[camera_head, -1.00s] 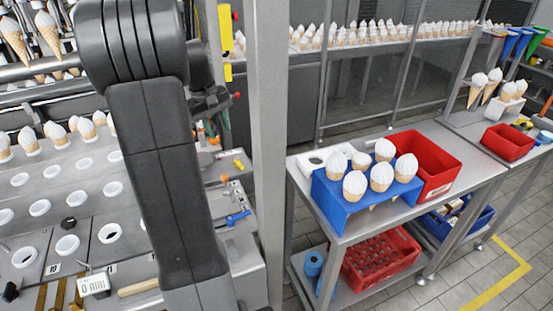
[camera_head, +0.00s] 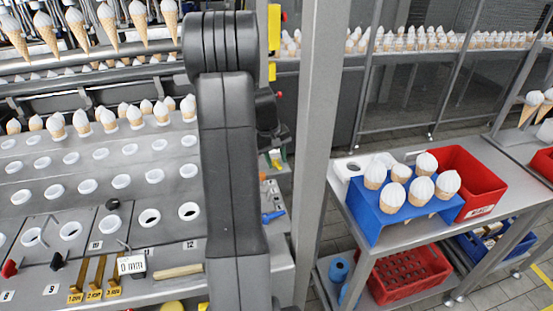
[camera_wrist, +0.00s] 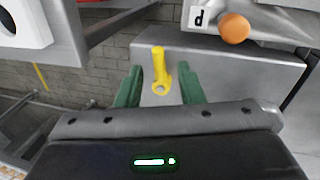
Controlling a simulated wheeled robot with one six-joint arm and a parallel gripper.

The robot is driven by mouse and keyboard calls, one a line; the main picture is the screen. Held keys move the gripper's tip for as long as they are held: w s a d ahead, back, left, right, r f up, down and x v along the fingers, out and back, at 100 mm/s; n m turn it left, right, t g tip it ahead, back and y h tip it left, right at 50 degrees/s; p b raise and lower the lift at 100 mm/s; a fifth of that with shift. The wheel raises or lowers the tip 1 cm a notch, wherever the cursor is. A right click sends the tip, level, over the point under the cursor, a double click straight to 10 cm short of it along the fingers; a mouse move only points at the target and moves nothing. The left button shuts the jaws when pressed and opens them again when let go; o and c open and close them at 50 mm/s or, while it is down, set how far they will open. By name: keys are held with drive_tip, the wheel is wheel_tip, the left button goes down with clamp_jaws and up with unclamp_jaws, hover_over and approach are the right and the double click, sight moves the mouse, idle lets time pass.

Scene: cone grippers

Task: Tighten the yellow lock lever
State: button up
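The yellow lock lever (camera_wrist: 159,68) shows in the wrist view against a grey metal face, its arm pointing up and its ringed pivot at the bottom. My gripper (camera_wrist: 160,74) has two green fingers, spread apart, one on each side of the lever. Gaps show between the lever and both fingers, so it is not gripped. How far the fingertips stand from the metal face I cannot tell. In the head view my dark arm covers part of the machine, and I cannot make out the gripper's fingers there.
An orange knob (camera_wrist: 235,28) and a "d" label (camera_wrist: 199,18) sit above right of the lever. In the head view, a post (camera_head: 320,120) stands right of my arm. A blue cone holder (camera_head: 372,220) and red bin (camera_head: 470,180) stand on a cart; cones line the machine.

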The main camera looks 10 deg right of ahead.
drive_tip(key=shift+f, duration=0.35)
clamp_jaws()
